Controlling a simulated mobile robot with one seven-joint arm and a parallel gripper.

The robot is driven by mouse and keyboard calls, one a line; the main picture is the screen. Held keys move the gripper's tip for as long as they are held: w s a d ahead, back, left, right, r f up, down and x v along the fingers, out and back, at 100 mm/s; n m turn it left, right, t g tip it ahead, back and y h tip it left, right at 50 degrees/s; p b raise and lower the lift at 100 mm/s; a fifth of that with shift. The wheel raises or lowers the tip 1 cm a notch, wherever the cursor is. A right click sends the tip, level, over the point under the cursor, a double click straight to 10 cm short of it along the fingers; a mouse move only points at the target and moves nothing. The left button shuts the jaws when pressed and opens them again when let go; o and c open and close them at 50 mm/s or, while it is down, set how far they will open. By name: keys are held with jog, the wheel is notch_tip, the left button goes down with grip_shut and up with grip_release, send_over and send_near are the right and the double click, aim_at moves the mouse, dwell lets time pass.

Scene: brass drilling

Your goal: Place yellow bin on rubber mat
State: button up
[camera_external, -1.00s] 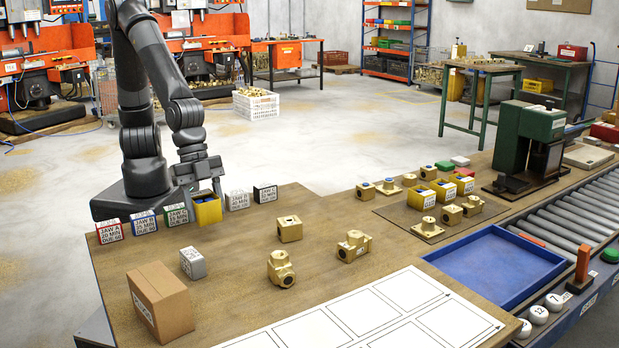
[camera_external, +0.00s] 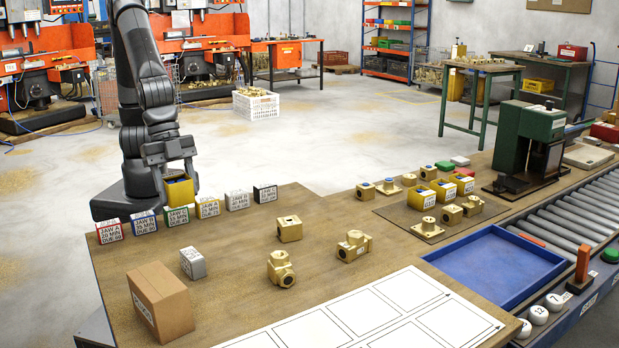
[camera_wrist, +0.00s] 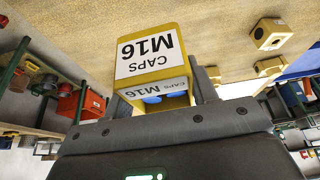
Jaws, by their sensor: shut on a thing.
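The yellow bin (camera_external: 180,190) hangs in my gripper (camera_external: 172,160) behind the row of jaw boxes at the table's far left. In the wrist view the yellow bin (camera_wrist: 152,60) has a white label reading "M16 CAPS" and blue caps inside. My gripper (camera_wrist: 165,97) is shut on it, one finger on each side. The dark rubber mat (camera_external: 398,213) lies to the right on the table.
Jaw boxes (camera_external: 145,222) stand in a row below the held bin. Loose brass fittings (camera_external: 282,268), a grey box (camera_external: 193,262) and a cardboard box (camera_external: 160,300) stand on the table. A blue tray (camera_external: 480,262) and a green machine (camera_external: 528,145) lie near the mat.

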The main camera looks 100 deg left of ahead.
jog(key=w+a+n, duration=0.1)
jog(key=w+a, duration=0.3)
jog(key=w, duration=1.2)
jog(key=w+a+f, duration=0.1)
jog(key=w+a, duration=0.4)
jog(key=w, duration=0.1)
jog(key=w+a+f+n, duration=0.1)
jog(key=w+a+f, duration=0.1)
jog(key=w+a, duration=0.4)
jog(key=w+a+f+n+y, duration=0.1)
jog(key=w+a+f, duration=0.1)
jog(key=w+a, duration=0.4)
jog(key=shift+w+a+f+t, duration=0.15)
jog(key=shift+w, duration=0.5)
jog(key=shift+w+a+f+t, duration=0.1)
jog(key=shift+w+t, duration=0.05)
jog(key=shift+w, duration=0.45)
jog(key=w+a+f+n, duration=0.1)
jog(key=w+a+f, duration=0.1)
jog(key=w+a, duration=0.5)
send_over(404, 217)
jog(key=s, duration=0.2)
notch_tip(404, 217, down, 7)
jog(key=shift+w+a+r, duration=0.1)
jog(key=shift+w, duration=0.05)
jog(key=shift+w+a+f, duration=0.15)
jog(key=shift+a+f, duration=0.15)
jog(key=shift+f, duration=1.85)
